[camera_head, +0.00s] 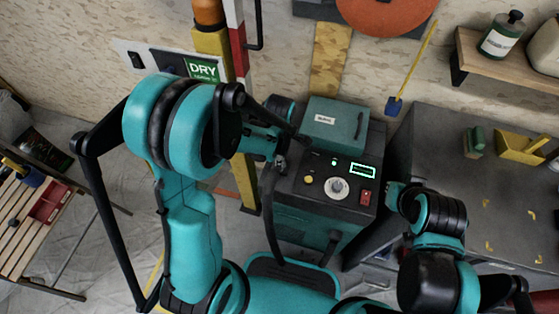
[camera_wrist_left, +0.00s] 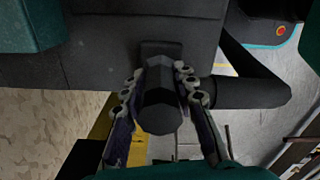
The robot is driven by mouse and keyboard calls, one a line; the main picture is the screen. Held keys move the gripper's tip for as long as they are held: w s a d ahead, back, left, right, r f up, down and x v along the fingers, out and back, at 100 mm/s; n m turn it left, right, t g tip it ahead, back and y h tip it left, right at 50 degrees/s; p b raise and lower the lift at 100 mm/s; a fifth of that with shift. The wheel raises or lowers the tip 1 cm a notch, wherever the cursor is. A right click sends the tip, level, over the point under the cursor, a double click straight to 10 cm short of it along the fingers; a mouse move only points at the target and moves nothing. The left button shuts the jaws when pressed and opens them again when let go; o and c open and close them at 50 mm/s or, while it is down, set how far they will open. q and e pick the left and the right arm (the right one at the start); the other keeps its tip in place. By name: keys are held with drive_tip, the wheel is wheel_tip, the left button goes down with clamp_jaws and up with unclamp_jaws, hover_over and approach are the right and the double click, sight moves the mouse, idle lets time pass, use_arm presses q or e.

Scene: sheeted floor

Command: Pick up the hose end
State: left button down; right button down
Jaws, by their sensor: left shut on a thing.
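The teal and black machine (camera_head: 325,215) stands in the middle of the head view, with a knob, buttons and a lit green display on its sloping top panel. A black hose (camera_head: 270,215) hangs in a curve along its left side. My left gripper (camera_head: 280,162) is at the upper end of this hose, beside the panel's left edge. In the left wrist view, the fingers of my left gripper (camera_wrist_left: 162,112) sit on both sides of the dark faceted hose end (camera_wrist_left: 160,98) and are shut on it. My right gripper cannot be made out.
A dark workbench (camera_head: 490,200) with a yellow holder (camera_head: 520,148) stands right of the machine. A wooden shelf (camera_head: 505,65) with bottles is above it. A red and white post (camera_head: 237,45) rises behind my left arm. A slatted bench (camera_head: 30,215) is at far left.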

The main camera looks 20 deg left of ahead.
use_arm(q)
wheel_tip(320, 180, up, 4)
drive_tip(key=shift+f+p, duration=0.2)
drive_tip(key=shift+p, duration=0.6)
drive_tip(key=s+d+r+p, duration=0.3)
drive_tip(key=d+r, duration=0.3)
drive_tip(key=d, duration=0.5)
drive_tip(key=shift+d+r, duration=0.15)
drive_tip(key=shift+s, duration=0.1)
drive_tip(key=c, duration=1.9)
unclamp_jaws()
drive_tip(key=c, duration=0.3)
